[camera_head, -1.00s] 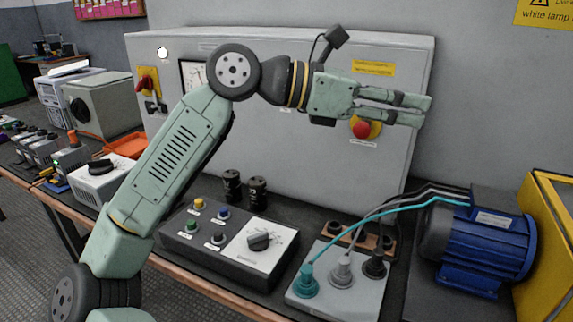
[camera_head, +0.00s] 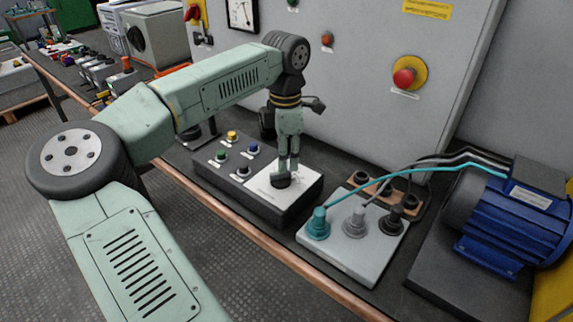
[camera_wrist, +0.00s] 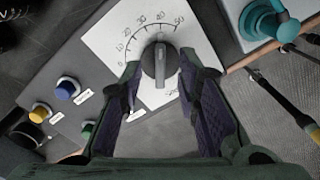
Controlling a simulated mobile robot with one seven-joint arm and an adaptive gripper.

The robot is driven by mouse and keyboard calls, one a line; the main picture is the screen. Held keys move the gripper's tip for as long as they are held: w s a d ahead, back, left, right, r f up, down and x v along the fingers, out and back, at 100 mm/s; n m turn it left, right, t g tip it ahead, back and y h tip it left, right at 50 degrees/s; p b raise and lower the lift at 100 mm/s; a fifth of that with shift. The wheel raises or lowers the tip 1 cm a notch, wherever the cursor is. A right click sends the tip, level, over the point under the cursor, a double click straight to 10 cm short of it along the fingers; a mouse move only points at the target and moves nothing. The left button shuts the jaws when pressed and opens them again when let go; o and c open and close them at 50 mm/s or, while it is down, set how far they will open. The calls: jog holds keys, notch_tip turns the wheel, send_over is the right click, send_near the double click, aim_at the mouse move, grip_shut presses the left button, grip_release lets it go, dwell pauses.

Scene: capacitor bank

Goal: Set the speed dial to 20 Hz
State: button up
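The speed dial (camera_wrist: 160,64) is a dark round knob with a raised grip bar on a white plate (camera_wrist: 105,40) marked 0 to 50. Its bar lies nearly upright in the wrist view, the upper end toward the 30–40 side; I cannot read the exact setting. My gripper (camera_wrist: 160,80) points down over it, fingers open on either side of the knob, with a narrow gap showing. In the head view, my gripper (camera_head: 288,170) is low over the control box (camera_head: 262,210), and its fingers partly hide the dial (camera_head: 280,181).
Yellow, blue, green and black buttons (camera_head: 239,156) sit left of the dial. A terminal board (camera_head: 345,245) with teal, grey and black plugs and cables stands to the right, beside a blue motor (camera_head: 520,220). A cabinet with a red stop button (camera_head: 404,77) rises behind.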

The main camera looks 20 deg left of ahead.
aim_at(280, 177)
jog(key=shift+d+f, duration=0.1)
jog(key=shift+f, duration=1.7)
jog(key=shift+c, duration=0.5)
grip_shut()
